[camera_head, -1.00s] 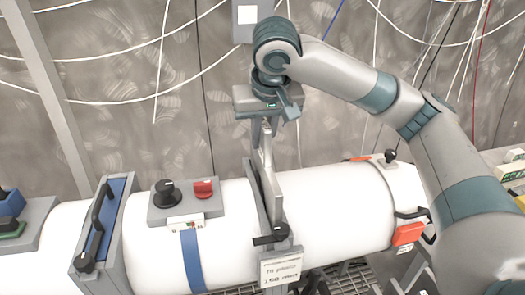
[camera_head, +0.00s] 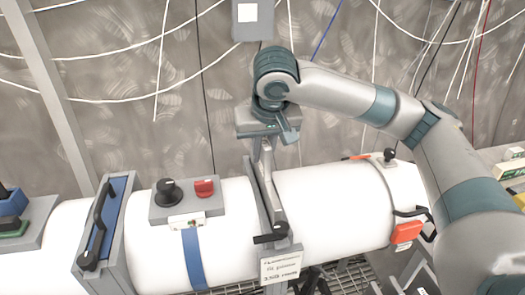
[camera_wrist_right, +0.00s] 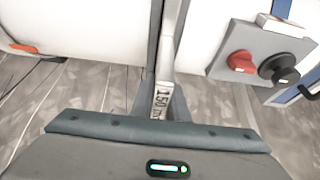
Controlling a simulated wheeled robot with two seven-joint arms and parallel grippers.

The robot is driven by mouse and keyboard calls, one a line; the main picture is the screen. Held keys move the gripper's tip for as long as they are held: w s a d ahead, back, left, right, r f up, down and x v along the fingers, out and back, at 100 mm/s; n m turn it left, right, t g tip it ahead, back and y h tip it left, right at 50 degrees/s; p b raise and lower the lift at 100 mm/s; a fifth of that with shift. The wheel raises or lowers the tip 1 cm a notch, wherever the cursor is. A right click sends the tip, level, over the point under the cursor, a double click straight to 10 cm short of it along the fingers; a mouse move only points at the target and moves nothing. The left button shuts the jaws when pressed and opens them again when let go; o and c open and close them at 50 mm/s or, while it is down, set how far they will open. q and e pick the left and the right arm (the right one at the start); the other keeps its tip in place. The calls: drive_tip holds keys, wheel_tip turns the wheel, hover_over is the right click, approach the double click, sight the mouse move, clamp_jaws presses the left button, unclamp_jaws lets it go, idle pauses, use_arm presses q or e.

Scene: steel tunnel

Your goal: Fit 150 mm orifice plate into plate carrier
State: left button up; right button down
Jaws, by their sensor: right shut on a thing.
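My right gripper (camera_head: 264,140) is above the white pipe, pointing down, shut on the grey orifice plate (camera_head: 266,170). The plate hangs edge-on below the jaws, and its lower part is down in the narrow plate carrier (camera_head: 277,228) across the pipe. How deep it sits is hidden. In the right wrist view the plate's tab, lettered 150 mm (camera_wrist_right: 162,98), shows between the jaws. A black handle (camera_head: 270,238) and a small white label (camera_head: 281,267) are on the carrier's front. My left gripper is not in view.
A grey box with black and red knobs (camera_head: 186,198) is on the pipe left of the carrier. Farther left is a blue-faced frame with a black handle (camera_head: 100,222). An orange tag (camera_head: 406,232) hangs at right. Cables hang along the back wall.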

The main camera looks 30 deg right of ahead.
drive_tip(key=shift+f, duration=0.5)
drive_tip(key=c, duration=1.7)
unclamp_jaws()
drive_tip(key=shift+s+r, duration=0.1)
drive_tip(key=shift+r, duration=0.7)
drive_tip(key=b+v, duration=0.2)
drive_tip(key=v, duration=0.9)
drive_tip(key=shift+s+r, duration=0.1)
drive_tip(key=shift+r, duration=0.15)
